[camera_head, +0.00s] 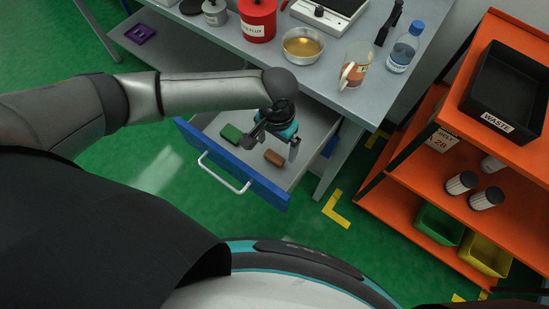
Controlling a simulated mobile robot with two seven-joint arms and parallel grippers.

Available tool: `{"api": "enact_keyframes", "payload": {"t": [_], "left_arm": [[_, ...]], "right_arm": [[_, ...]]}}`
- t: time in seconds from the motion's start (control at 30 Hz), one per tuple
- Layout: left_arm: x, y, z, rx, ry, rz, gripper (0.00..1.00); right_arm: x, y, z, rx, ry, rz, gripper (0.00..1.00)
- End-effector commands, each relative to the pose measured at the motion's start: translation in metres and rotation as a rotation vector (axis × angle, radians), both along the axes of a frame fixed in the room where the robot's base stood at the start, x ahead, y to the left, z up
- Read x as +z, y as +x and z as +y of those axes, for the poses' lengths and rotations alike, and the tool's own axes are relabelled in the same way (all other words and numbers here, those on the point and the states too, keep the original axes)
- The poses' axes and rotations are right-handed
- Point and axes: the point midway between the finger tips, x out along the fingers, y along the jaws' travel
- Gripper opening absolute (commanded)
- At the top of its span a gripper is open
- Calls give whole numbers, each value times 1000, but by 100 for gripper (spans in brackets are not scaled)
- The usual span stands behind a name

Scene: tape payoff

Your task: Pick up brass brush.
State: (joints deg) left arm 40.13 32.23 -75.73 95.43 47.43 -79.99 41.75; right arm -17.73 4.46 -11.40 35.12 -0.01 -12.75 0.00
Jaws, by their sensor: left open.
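A small brown block (274,157), which looks like the brass brush, lies in the open drawer (213,175) with the blue front. Its bristles cannot be made out at this size. My left gripper (272,148) reaches down into the drawer, close over the brown block. Its two fingers are spread apart, with nothing seen between them. A green block (231,133) lies in the same drawer, left of the gripper. My right gripper is not in view.
The bench top (215,46) above the drawer holds a red flux can (258,22), a bowl of amber liquid (303,46), a mug (354,68) and a bottle (403,52). An orange shelf cart (400,182) with a black waste bin (507,92) stands right.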

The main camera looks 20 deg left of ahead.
Motion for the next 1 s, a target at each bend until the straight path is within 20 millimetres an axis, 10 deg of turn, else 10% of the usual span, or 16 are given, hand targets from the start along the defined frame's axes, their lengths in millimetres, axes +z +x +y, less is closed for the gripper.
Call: {"api": "enact_keyframes", "payload": {"t": [0.5,0.83,1.0], "left_arm": [[-58,7,4,-1,0,1,100],[-63,7,4,-2,0,-1,100],[-63,7,4,-1,0,-1,81]], "right_arm": [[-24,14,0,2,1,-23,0],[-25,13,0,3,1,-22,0],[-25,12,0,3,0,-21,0]]}}
